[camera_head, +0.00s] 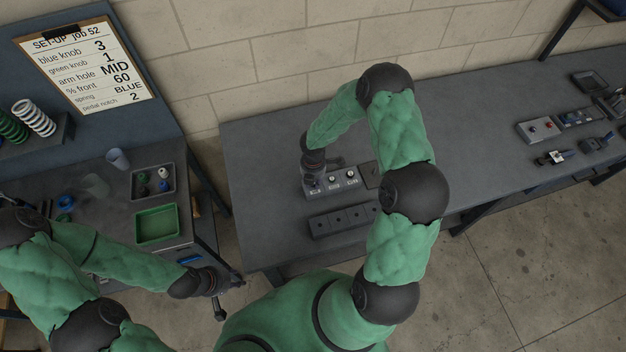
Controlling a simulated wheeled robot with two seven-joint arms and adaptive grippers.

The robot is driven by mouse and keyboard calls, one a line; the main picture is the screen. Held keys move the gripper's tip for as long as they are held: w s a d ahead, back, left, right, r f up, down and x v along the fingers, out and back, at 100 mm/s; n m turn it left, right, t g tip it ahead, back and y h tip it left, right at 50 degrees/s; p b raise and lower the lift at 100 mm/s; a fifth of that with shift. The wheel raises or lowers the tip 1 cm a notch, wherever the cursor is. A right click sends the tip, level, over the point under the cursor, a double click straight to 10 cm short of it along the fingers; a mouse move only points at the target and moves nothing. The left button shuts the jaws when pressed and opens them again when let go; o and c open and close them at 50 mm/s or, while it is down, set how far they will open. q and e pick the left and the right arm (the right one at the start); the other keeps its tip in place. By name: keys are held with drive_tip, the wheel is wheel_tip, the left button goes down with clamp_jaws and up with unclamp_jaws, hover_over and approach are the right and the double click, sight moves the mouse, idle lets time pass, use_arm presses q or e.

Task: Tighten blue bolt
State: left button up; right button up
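I cannot clearly make out a blue bolt. A grey block (346,186) with several labelled stations and small knobs stands on the middle bench. My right gripper (312,180) points down at the left end of this block. It hides that end, and whether it touches anything there is not visible. Its fingers are too small and dark to tell open from shut. My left gripper (230,290) is low, in front of the gap between the left table and the middle bench, away from the block. Its finger state is unclear.
A dark slotted block (345,219) lies in front of the grey block. The left table carries a green tray (157,224), a dark tray (153,182) with small parts, a blue ring-like part (65,201) and cups. A set-up sheet (85,68) hangs behind. More devices (540,129) stand right.

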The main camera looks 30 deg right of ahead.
clamp_jaws()
drive_tip(key=m+b, duration=0.3)
drive_tip(key=shift+f+m, duration=0.25)
drive_tip(key=shift+m, duration=0.05)
drive_tip(key=shift+m+b, duration=0.5)
drive_tip(key=shift+r+m, duration=0.15)
drive_tip(key=shift+m, duration=0.15)
drive_tip(key=shift+r, duration=0.1)
